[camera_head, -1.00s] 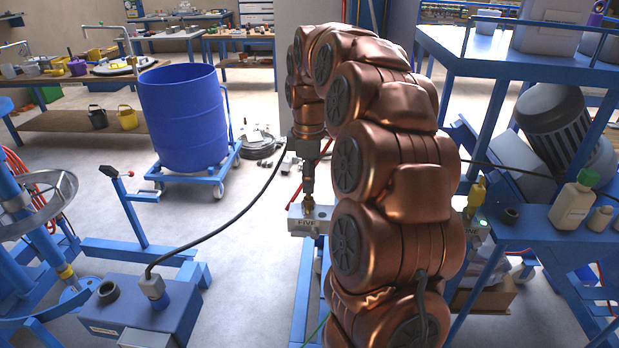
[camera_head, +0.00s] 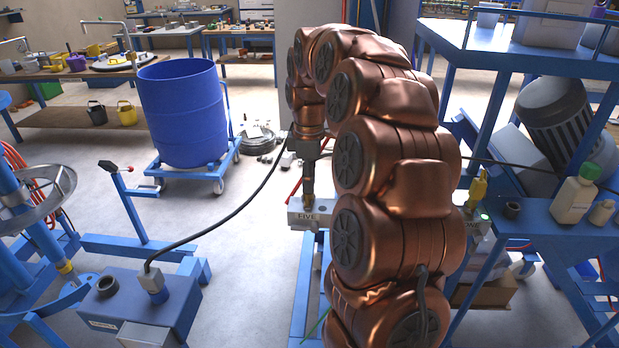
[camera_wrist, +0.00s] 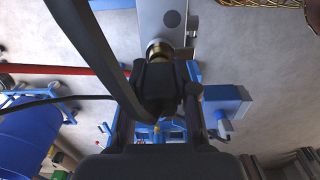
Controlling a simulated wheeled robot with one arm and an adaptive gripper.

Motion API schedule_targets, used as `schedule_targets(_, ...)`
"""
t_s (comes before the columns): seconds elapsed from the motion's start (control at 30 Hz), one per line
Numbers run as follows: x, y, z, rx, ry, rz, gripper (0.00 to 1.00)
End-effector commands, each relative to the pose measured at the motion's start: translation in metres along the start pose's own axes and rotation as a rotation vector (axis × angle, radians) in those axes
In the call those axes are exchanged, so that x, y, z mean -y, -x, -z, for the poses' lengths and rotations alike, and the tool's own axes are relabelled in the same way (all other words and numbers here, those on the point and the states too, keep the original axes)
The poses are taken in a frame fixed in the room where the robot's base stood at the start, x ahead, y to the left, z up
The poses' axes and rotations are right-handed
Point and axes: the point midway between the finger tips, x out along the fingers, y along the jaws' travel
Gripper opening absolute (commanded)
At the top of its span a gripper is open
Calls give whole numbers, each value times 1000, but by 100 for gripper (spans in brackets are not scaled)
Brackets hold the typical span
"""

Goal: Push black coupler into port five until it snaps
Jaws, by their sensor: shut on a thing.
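The black coupler (camera_head: 309,184) is held nearly upright under my gripper (camera_head: 309,170), which is shut on it. In the wrist view the coupler (camera_wrist: 158,84) sits between the fingers (camera_wrist: 158,106), with a black hose in front of part of it. Its far end meets the brass fitting (camera_wrist: 158,51) of port five, on the grey block (camera_wrist: 162,18). In the head view the block labelled FIVE (camera_head: 306,217) carries the brass port (camera_head: 309,203) directly under the coupler. They look in line and touching; how deep the coupler sits cannot be told.
A black cable (camera_head: 232,218) runs from the blue box (camera_head: 165,312) at front left up to near my gripper. A blue drum (camera_head: 184,115) on a wheeled dolly stands behind. A blue bench with bottles (camera_head: 573,200) is at the right. Open floor lies left of the block.

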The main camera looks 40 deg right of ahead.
Motion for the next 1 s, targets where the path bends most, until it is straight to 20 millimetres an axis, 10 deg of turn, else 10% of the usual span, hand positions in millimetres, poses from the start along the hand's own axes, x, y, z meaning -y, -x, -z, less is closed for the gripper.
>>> schedule_targets(0.47,0,-10,0,0,0,1,0)
schedule_targets(0.5,0,-10,0,0,0,1,31)
schedule_targets(0.77,0,-10,0,0,0,1,57)
schedule_targets(1.0,0,-10,0,0,0,1,57)
